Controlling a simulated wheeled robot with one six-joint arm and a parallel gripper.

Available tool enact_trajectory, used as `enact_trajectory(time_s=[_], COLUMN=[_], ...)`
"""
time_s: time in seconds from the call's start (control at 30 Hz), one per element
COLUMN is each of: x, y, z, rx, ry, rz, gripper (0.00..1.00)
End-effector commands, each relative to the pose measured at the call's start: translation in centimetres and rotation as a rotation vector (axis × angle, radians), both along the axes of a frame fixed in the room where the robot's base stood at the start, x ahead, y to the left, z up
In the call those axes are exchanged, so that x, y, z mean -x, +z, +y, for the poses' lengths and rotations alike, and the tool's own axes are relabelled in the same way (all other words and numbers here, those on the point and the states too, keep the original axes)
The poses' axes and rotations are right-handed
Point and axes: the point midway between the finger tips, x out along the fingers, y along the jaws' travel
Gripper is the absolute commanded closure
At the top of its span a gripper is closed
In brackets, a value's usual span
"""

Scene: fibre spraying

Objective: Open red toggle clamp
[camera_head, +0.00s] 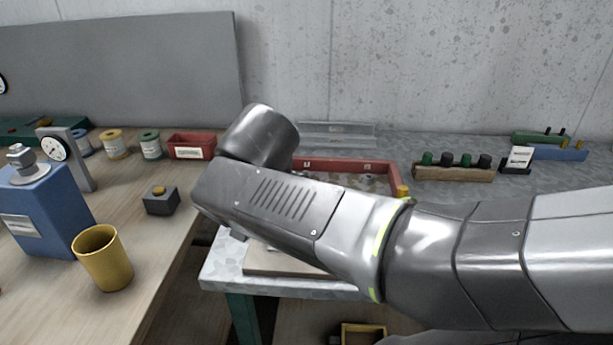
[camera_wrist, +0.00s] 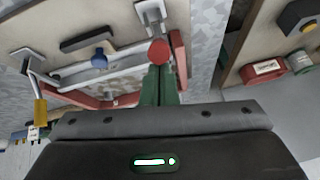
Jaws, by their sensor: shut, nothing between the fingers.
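In the wrist view, the red toggle clamp shows its round red handle end (camera_wrist: 158,52) and, above it, its grey metal base (camera_wrist: 151,12) on a pale board. My gripper (camera_wrist: 160,70) has its green fingers shut together and empty. The fingertips point at the red handle end and overlap its lower edge in the picture; I cannot tell whether they touch it. In the head view my own arm hides the red clamp and my gripper.
A red frame (camera_head: 345,164) lies on the grey bench, partly behind my arm. A yellow-handled clamp (camera_wrist: 40,111) and a blue knob (camera_wrist: 98,58) are beside the red clamp. A yellow cup (camera_head: 103,258) and small grey button box (camera_head: 161,202) stand on the wooden table.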

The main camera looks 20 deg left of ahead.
Motion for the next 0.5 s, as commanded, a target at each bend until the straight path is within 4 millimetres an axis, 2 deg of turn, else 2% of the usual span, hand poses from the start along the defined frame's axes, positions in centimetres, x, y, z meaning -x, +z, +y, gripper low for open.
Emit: enact_trajectory(time_s=[0.03, 0.5], x=[0.37, 1.33], y=[-0.75, -0.91], z=[-0.02, -0.31], rx=[-0.007, -0.007], ry=[0.006, 0.000], rz=[-0.027, -0.033], gripper=[1.00, 1.00])
